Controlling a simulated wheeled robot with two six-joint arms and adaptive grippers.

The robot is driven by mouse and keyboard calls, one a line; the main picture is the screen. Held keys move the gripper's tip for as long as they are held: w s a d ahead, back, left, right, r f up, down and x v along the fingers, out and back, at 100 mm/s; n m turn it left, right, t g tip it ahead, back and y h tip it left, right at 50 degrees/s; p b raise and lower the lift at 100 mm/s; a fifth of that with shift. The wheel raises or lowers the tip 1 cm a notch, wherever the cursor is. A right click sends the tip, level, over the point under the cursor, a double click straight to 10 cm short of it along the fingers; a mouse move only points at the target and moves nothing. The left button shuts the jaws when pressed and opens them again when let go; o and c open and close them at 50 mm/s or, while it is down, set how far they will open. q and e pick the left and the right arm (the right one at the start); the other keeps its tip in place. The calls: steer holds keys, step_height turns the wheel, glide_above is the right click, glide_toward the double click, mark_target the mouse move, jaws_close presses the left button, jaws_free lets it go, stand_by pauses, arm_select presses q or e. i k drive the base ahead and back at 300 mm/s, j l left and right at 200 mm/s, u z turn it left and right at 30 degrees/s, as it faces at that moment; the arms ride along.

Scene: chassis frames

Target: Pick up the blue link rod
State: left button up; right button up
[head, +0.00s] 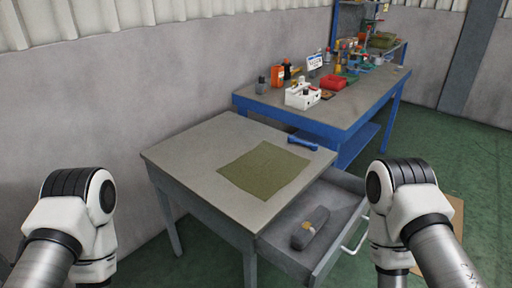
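The blue link rod (302,142) lies on the grey table (195,150), near its far right edge. It is a short blue bar with thicker ends. It lies just beyond an olive-green cloth mat (264,169) and looks clear of it. Nothing covers it. My left and right arms come in at the lower left and lower right, well apart from the rod. Neither gripper shows in the head view, so their state cannot be seen.
The table's drawer (337,213) is pulled out at the front right and holds a dark grey object (310,228). A blue workbench (285,113) behind carries a white caddy (302,96), bottles and tools. A wall stands at the left. The table's left part is bare.

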mark_target(314, 146)
steer(key=i+l+u, duration=0.15)
steer(key=l+u, duration=0.2)
steer(key=l, duration=0.4)
steer(key=l+u, duration=0.35)
steer(key=l, duration=0.4)
steer(key=l+u, duration=0.35)
steer(key=l, duration=0.45)
